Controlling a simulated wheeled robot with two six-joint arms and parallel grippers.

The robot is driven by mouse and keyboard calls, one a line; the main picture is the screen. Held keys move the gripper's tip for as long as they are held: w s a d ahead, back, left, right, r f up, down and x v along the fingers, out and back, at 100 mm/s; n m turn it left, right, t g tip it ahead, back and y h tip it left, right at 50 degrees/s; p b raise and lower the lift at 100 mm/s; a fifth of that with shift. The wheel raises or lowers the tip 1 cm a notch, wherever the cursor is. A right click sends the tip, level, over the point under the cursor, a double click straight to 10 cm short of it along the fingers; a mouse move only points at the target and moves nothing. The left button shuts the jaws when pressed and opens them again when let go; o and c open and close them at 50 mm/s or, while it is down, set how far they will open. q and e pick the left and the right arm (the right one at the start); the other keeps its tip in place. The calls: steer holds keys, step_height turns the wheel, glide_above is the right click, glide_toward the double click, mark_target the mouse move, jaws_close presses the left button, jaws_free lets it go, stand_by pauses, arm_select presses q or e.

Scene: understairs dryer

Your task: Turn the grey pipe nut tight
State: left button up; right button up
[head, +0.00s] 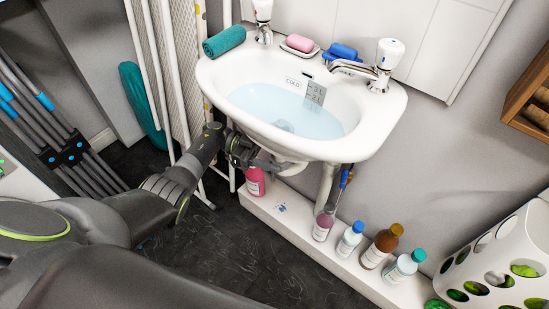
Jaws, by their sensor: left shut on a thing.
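The white basin (300,110) holds pale blue water, with a dark round drain spot seen through it. My left gripper (278,163) reaches in from the left just below the basin's underside. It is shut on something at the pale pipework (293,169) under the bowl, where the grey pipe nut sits. The nut itself is hidden by the fingers and the basin, so I cannot tell how tight it is. My right gripper is not in view.
Several bottles, including a pink one (256,181) near my gripper and a brown one (381,246), stand on the white ledge (285,222). A white pipe (326,186) drops behind them. A folded ironing board (180,70) stands left of the basin.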

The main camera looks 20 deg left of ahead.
arm_select(q)
steer(key=o, duration=1)
